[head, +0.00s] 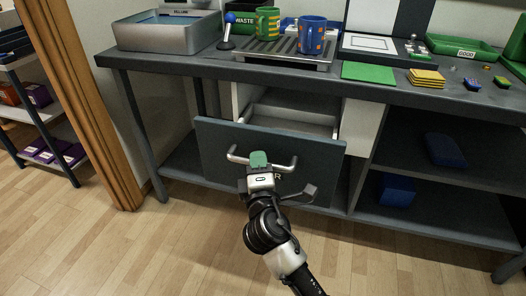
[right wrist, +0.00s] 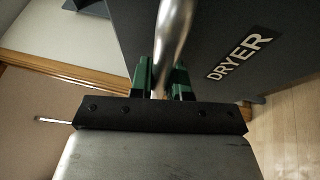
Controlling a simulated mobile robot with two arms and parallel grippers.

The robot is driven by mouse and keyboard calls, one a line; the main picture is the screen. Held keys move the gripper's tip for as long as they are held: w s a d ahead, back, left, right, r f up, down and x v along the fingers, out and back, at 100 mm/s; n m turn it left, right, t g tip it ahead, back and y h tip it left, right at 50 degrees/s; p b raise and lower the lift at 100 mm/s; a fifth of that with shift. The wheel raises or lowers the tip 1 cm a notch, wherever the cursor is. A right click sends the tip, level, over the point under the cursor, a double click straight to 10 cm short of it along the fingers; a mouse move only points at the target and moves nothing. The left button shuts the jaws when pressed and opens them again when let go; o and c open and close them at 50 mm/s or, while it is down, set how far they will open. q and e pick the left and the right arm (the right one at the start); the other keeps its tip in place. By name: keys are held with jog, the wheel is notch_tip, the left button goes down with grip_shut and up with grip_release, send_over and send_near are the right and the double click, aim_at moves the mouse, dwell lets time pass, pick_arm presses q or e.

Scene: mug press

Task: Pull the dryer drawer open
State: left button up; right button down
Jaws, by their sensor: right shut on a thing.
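The dryer drawer (head: 220,142) has a dark grey front and stands out from the cabinet under the bench, with its pale inside showing behind the front. Its metal bar handle (head: 236,157) runs across the front. My right gripper (head: 259,160) is shut on the handle near its middle. In the right wrist view the green fingers (right wrist: 160,78) sit on both sides of the handle bar (right wrist: 173,40), and the drawer front (right wrist: 215,35) carries the label DRYER. My left gripper is not in view.
The bench top (head: 200,66) above holds a grey basin (head: 165,35), a metal rack with a green mug (head: 267,22) and a blue mug (head: 311,36), and a green mat (head: 368,73). Open shelves with blue items (head: 396,189) lie to the right. The wooden floor in front is clear.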

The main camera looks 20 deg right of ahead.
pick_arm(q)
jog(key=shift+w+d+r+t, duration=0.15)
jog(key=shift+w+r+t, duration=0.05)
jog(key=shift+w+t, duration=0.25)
pick_arm(e)
jog(key=s+a, duration=0.3)
jog(key=s, duration=0.2)
jog(key=shift+s+a, duration=0.35)
jog(key=shift+a, duration=0.05)
jog(key=c, duration=1.1)
grip_release()
jog(key=shift+s, duration=0.1)
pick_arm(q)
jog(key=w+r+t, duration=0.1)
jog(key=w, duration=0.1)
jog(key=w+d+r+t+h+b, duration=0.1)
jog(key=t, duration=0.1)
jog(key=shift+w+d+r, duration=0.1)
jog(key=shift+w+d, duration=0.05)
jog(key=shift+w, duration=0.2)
pick_arm(e)
jog(key=v, duration=1)
jog(key=shift+s, duration=0.3)
